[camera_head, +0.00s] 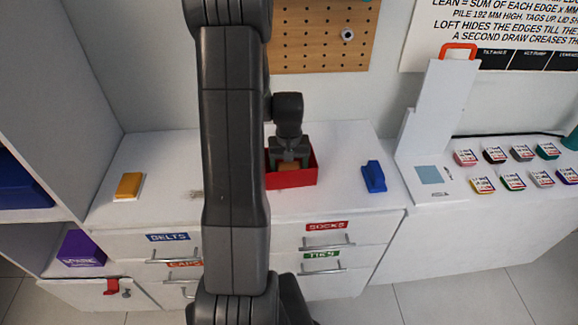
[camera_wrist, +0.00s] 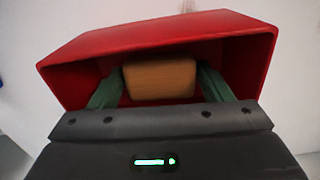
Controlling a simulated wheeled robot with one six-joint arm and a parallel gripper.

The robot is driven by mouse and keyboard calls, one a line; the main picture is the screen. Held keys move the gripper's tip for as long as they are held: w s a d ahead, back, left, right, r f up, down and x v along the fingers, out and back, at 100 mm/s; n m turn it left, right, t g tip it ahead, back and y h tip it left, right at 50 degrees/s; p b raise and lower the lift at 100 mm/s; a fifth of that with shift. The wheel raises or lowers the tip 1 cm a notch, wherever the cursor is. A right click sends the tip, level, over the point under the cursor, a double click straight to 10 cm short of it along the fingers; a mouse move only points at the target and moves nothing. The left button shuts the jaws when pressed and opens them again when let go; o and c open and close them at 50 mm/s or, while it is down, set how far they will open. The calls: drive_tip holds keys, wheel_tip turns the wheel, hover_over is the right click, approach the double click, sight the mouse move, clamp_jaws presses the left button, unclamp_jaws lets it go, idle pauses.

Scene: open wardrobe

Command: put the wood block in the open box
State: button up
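The red open box (camera_head: 304,177) stands on the white counter. In the wrist view its red walls (camera_wrist: 180,32) surround the upper part of the picture. The wood block (camera_wrist: 160,78) is light brown and lies between my two green fingers, within the box's opening. It also shows low inside the box in the head view (camera_head: 289,166). My gripper (camera_head: 289,158) points down into the box. In the wrist view both fingertips (camera_wrist: 160,72) meet the sides of the block, so it looks shut on it. Whether the block touches the box floor is hidden.
A white stand (camera_head: 432,120) and several labelled colored pieces (camera_head: 512,180) are farther right. Drawers (camera_head: 325,240) are below.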

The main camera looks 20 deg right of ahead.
sight(289, 166)
drive_tip(key=shift+o, duration=0.9)
drive_tip(key=shift+r, duration=0.25)
wheel_tip(289, 166, up, 12)
